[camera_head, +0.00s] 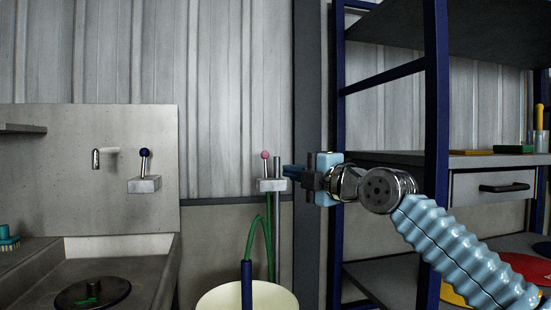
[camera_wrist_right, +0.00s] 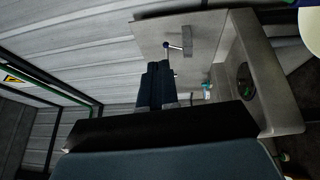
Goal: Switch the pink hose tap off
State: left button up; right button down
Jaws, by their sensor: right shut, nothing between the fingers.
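The pink hose tap is a small grey block (camera_head: 271,185) on a grey post, with a short lever topped by a pink knob (camera_head: 265,155). The lever stands about upright. A green hose (camera_head: 267,235) runs from below the tap down to a pale bucket (camera_head: 250,295). My right gripper (camera_head: 288,171) is shut and empty just right of the tap, its tips near the block and post. Whether it touches them I cannot tell. In the right wrist view its dark fingers (camera_wrist_right: 157,85) are together, and the pink knob is not visible. My left gripper is out of view.
A blue-knobbed tap (camera_head: 145,160) and a spout sit over a grey sink (camera_head: 120,245) at left. A blue-framed shelf rack (camera_head: 437,120) with a drawer (camera_head: 490,188) stands at right, behind my arm. A blue tube (camera_head: 247,280) stands in the bucket.

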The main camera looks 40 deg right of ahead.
aim_at(264, 154)
jog(key=i+l, duration=0.2)
jog(key=l, duration=0.2)
jog(key=i+l, duration=0.45)
jog(key=l, duration=0.3)
